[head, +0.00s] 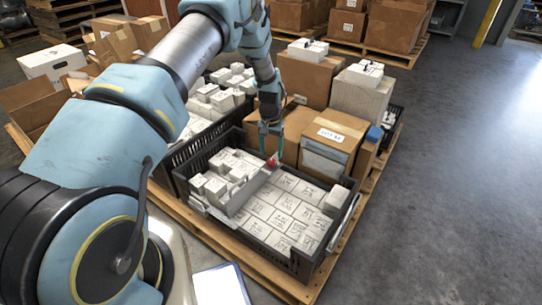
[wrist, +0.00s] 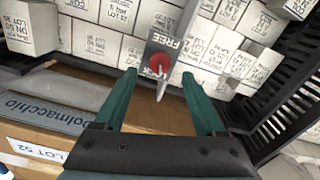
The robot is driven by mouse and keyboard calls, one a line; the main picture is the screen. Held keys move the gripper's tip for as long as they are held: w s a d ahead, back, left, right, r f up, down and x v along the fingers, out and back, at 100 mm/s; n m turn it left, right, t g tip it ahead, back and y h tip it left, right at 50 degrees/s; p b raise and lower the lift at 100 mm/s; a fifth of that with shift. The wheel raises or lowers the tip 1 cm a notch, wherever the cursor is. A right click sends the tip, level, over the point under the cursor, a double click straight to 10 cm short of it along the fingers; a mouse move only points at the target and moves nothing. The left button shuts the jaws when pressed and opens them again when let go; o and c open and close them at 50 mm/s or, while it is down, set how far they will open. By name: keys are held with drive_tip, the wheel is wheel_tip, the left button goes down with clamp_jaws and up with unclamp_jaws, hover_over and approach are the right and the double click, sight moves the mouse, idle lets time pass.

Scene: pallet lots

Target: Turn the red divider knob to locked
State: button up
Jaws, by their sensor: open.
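The red divider knob (head: 271,163) sits at the far end of the grey divider (head: 240,193) in the black crate. In the wrist view the red knob (wrist: 158,64) shows on the end of the divider, with a pale pointer and the printed word FREE beside it. The second label is partly covered by the knob. My gripper (wrist: 162,96) has its two green fingers spread apart, and the knob appears just beyond and between their tips. In the head view my gripper (head: 270,138) hangs over the crate's far edge, close to the knob. It holds nothing.
The black crate (head: 294,262) holds many white labelled boxes on both sides of the divider. Cardboard boxes (head: 335,128) stand right behind it, one labelled LOT 52. Another crate of white boxes (head: 215,92) is at the left. Open grey floor (head: 450,180) lies at the right.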

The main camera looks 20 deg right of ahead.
sight(270, 161)
wheel_tip(270, 161, up, 6)
drive_tip(key=shift+r+p, duration=0.25)
drive_tip(key=shift+p, duration=0.1)
drive_tip(key=s+a+r+n, duration=0.2)
drive_tip(key=a+r+n, duration=0.2)
drive_tip(key=a+r, duration=1.5)
drive_tip(key=s+a+r+n+t, duration=0.1)
drive_tip(key=s+a+r+n, duration=0.15)
drive_tip(key=s+a, duration=0.5)
drive_tip(key=s+a+r+n+t, duration=0.1)
drive_tip(key=s+a+r, duration=0.2)
drive_tip(key=s+a, duration=0.5)
wheel_tip(270, 161, up, 25)
drive_tip(key=a+p, duration=0.1)
drive_tip(key=p, duration=2.4)
drive_tip(key=shift+w+a+r+p, duration=0.15)
drive_tip(key=shift+w+p, duration=0.15)
drive_tip(key=shift+p, duration=0.1)
